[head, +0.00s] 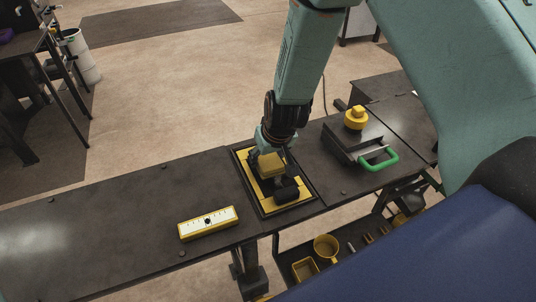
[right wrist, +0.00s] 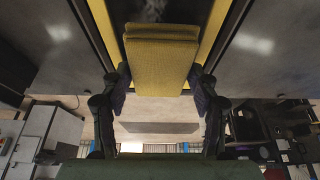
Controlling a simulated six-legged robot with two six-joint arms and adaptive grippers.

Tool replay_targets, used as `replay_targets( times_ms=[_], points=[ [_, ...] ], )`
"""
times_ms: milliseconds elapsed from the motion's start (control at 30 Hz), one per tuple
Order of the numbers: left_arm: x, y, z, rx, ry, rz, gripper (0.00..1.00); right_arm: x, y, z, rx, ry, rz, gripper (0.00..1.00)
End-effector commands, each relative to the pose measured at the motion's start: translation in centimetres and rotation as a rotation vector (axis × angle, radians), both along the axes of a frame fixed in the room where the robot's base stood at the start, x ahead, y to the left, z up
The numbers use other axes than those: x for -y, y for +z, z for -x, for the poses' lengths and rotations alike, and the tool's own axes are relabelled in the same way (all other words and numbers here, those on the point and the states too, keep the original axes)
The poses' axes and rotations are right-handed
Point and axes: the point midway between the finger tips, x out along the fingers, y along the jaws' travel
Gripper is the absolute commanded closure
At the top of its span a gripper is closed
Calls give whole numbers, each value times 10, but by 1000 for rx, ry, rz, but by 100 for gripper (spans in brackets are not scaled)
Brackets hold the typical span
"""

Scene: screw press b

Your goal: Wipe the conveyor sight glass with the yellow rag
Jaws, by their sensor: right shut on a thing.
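The conveyor sight glass is a dark pane in a yellow border (head: 253,188), set in a black frame in the bench top. My right gripper (head: 271,164) is over it and shut on the yellow rag (head: 270,166), a folded block. In the right wrist view the rag (right wrist: 160,62) sits between both fingers of the gripper (right wrist: 160,82). The rag lies over the pane between the yellow strips; I cannot tell whether it touches the glass. A pale smudge on the sight glass (right wrist: 150,8) shows beyond the rag. My left gripper is not in view.
A dark box with a yellow knob (head: 355,118) and green handle (head: 378,161) stands to the right. A yellow cup (head: 326,247) is on the lower shelf. The bench's left part is mostly clear.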

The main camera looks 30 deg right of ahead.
Motion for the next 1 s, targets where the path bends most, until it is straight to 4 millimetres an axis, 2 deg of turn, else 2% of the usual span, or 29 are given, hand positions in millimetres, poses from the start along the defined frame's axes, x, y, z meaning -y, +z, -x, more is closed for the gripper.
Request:
replay_targets(
  times_ms=[1000],
  points=[
    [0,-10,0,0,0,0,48,0,-12,1,1,-1,0,75]
  ],
)
